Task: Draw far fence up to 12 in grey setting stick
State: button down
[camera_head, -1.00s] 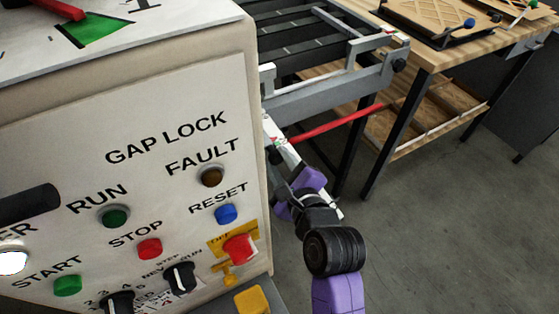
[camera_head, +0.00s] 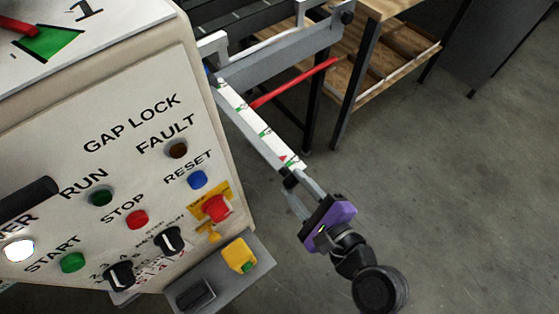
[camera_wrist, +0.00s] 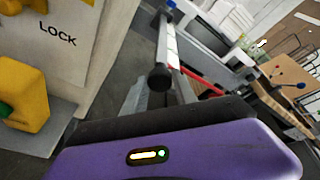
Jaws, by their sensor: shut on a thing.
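A white scale strip (camera_head: 251,122) with small green and red marks runs out from the machine's side toward the lower right; its figures are too small to read. A small black knob (camera_head: 289,179) sits at the strip's outer end, by a red mark. My gripper (camera_head: 299,195) is shut on this knob. In the wrist view, the black knob (camera_wrist: 160,77) is just ahead of my purple gripper body, with the white strip (camera_wrist: 172,45) running away behind it. No separate fence or grey stick can be told apart.
A beige control panel (camera_head: 115,120) stands close on the left, with a yellow switch box (camera_head: 239,255) low beside it. A red bar (camera_head: 295,83) slants off near the strip. A wooden bench (camera_head: 395,60) stands behind. The floor at right is clear.

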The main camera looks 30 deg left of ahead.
jog(key=shift+s+d+f, duration=0.1)
jog(key=shift+s+d, duration=0.15)
jog(key=shift+d, duration=0.25)
jog(key=shift+s+d+f, duration=0.1)
jog(key=shift+s+d, duration=0.15)
jog(key=shift+d, duration=0.2)
jog(key=c, duration=1)
grip_release()
jog(key=shift+r, duration=0.1)
jog(key=shift+d, duration=0.1)
jog(key=v, duration=0.7)
jog(key=shift+s+d+b, duration=0.15)
jog(key=shift+d+b, duration=0.2)
jog(key=shift+b, duration=0.1)
jog(key=shift+r, duration=0.15)
